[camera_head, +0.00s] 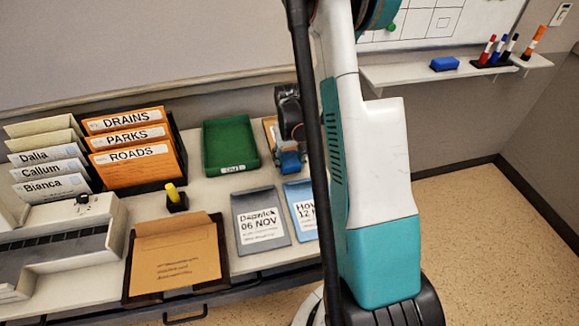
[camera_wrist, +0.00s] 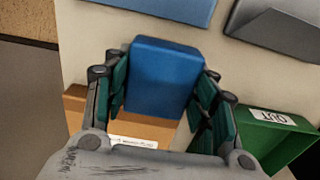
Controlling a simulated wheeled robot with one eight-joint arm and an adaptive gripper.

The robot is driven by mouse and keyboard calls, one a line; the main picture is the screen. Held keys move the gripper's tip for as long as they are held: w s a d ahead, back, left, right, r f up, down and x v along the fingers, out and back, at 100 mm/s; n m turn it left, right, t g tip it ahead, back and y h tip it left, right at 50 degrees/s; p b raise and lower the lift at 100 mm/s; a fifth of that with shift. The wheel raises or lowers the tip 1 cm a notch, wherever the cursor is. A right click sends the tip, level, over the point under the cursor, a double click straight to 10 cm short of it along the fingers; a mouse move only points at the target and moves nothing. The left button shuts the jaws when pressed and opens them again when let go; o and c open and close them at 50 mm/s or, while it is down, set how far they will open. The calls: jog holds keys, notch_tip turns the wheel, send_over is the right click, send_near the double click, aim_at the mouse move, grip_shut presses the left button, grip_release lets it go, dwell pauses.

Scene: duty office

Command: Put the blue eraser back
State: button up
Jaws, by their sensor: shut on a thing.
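My gripper (camera_wrist: 160,95) is shut on a blue block (camera_wrist: 163,75), which fills the space between its fingers. In the head view the gripper (camera_head: 290,148) is over the back right of the desk, with the blue block (camera_head: 290,165) under it, partly hidden by my arm. I cannot tell whether the block touches what lies below. A similar blue eraser (camera_head: 444,63) lies on the white ledge (camera_head: 410,74) under the whiteboard, left of the pens. No mark shows which of the two is the eraser named.
A brown tray or folder (camera_wrist: 150,130) with a white label is under my gripper. A green OUT tray (camera_wrist: 275,135) is beside it. Grey (camera_head: 262,218) and blue (camera_head: 299,205) dated folders lie in front. Several pens (camera_head: 508,48) stand on the ledge. My arm hides the desk's right end.

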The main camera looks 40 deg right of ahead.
aim_at(290, 158)
jog(key=shift+f, duration=1)
jog(key=shift+f+b, duration=0.2)
jog(key=shift+b, duration=0.2)
jog(key=o, duration=1.1)
jog(key=shift+r, duration=0.1)
notch_tip(290, 158, up, 12)
jog(key=p, duration=0.5)
jog(key=shift+r, duration=0.1)
